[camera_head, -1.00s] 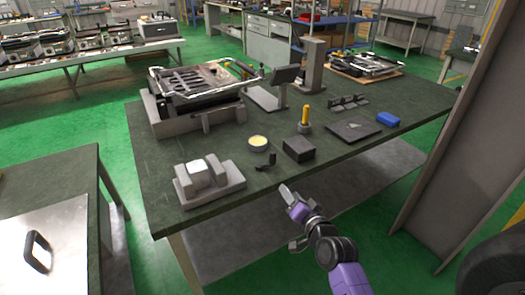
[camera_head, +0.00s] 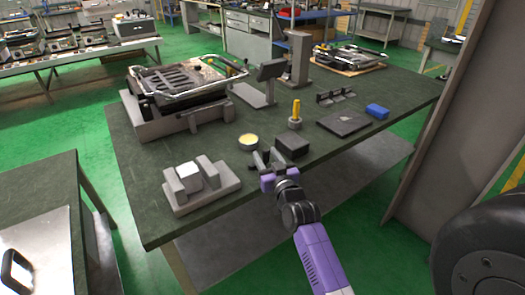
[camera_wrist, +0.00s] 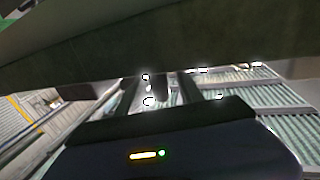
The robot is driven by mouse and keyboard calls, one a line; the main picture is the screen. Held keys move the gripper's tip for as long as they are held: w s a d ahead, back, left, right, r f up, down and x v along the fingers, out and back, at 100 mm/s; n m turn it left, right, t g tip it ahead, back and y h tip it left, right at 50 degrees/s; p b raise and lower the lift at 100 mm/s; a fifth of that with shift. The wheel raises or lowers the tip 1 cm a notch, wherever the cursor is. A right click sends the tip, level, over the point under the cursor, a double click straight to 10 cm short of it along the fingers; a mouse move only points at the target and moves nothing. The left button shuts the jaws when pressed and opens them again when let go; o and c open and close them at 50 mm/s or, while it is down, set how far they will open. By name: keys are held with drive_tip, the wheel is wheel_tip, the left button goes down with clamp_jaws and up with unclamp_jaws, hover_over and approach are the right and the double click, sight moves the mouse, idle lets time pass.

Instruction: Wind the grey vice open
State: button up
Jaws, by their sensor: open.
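The grey vice (camera_head: 212,196) sits on the dark green bench at its front left corner. A pale block (camera_head: 188,177) is between its two jaws. No handle on the vice can be made out clearly. My gripper (camera_head: 268,162) is at the bench's front edge, to the right of the vice and apart from it. Its dark fingers point away from me. In the wrist view my gripper (camera_wrist: 158,90) shows spread fingers under a dark slab-like edge. A small dark shape shows between them, and I cannot tell what it is.
A black box (camera_head: 291,146) stands close to the right of my gripper. A round tin (camera_head: 248,142) with a yellow top lies just behind it. A yellow-handled tool (camera_head: 295,113), a flat dark plate (camera_head: 343,123) and a blue box (camera_head: 377,111) are further right. A large grey fixture (camera_head: 150,125) stands behind the vice.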

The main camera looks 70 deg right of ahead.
drive_tip(key=shift+x, duration=1.65)
clamp_jaws()
